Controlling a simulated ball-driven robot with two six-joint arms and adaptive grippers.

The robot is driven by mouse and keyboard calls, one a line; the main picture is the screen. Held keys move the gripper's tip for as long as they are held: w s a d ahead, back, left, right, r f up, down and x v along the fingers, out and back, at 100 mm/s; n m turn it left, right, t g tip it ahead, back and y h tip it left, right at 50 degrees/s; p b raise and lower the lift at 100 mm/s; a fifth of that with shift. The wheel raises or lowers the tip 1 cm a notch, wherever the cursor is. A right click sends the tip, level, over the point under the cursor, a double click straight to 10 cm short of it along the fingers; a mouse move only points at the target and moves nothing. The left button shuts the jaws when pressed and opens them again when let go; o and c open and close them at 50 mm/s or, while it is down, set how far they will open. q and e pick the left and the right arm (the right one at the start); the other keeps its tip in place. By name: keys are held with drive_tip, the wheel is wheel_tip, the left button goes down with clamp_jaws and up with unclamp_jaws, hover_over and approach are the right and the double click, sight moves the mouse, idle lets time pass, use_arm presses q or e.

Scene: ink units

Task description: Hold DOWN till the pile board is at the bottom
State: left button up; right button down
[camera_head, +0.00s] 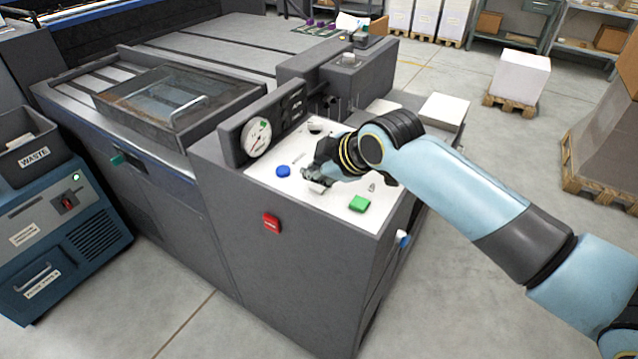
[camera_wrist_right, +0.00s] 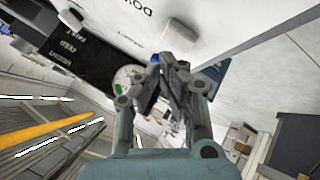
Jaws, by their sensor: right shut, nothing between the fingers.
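The white control panel (camera_head: 335,203) tops the grey machine console. My right gripper (camera_head: 314,180) is low over the panel, between a blue button (camera_head: 283,171) and a green button (camera_head: 359,204). In the right wrist view its fingers (camera_wrist_right: 166,60) are shut together and empty. Their tips are close to a pale grey button (camera_wrist_right: 180,34). Upside-down lettering (camera_wrist_right: 137,5) beside it begins "DO" and is cut off by the frame's edge. I cannot tell if the tips touch the button. I cannot make out the pile board. My left gripper is out of view.
A round gauge (camera_head: 256,137) stands on the console's raised edge. A waste bin (camera_head: 33,147) sits on a blue cabinet (camera_head: 65,235) at left.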

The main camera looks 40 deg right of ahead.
sight(316, 186)
drive_tip(key=shift+f, duration=0.1)
drive_tip(key=shift+f, duration=0.35)
drive_tip(key=shift+f, duration=0.45)
idle(1.9)
drive_tip(key=shift+r, duration=0.1)
idle(1.0)
drive_tip(key=shift+r+p, duration=0.8)
wheel_tip(316, 186, up, 5)
drive_tip(key=p, duration=0.5)
drive_tip(key=shift+r, duration=0.1)
